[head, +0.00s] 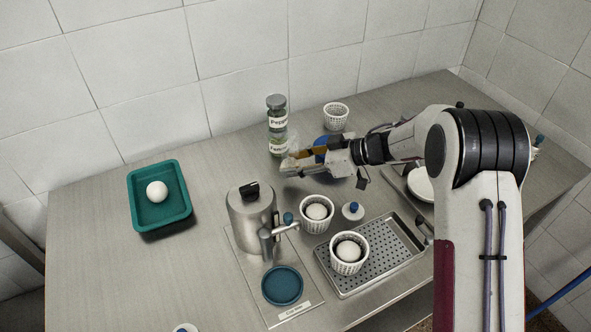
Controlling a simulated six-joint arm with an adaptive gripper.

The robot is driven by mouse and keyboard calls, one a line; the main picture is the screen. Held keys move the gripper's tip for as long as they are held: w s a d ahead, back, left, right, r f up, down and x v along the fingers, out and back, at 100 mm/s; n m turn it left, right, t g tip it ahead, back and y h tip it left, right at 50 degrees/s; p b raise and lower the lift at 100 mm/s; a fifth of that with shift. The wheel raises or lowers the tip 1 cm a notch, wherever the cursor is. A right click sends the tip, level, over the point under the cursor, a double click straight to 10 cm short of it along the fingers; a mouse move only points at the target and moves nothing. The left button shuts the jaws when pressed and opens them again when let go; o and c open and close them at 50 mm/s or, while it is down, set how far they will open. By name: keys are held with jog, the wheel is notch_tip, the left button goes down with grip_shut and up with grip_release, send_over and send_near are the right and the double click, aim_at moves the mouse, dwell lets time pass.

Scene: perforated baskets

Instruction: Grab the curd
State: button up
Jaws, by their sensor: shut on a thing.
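One round white curd (157,192) lies in a teal tray (146,226) at the left. A second curd (317,211) sits in a white perforated basket (317,227) near the middle. A third curd (348,250) sits in another perforated basket (348,268) on the metal drain tray. My gripper (291,163) is behind the middle basket, pointing left, close by the lower of two stacked jars. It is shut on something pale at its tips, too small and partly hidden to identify. I cannot tell whether it touches the jar.
The stacked spice jars (277,122) stand at the back. An empty perforated basket (336,118) is behind my arm. A steel canister (251,222), a blue-green disc (282,286), a blue-knobbed lid (352,211) and a drain tray (387,256) fill the front middle. The table between the teal tray and canister is clear.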

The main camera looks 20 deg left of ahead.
aim_at(295, 162)
jog(key=shift+r, duration=3.2)
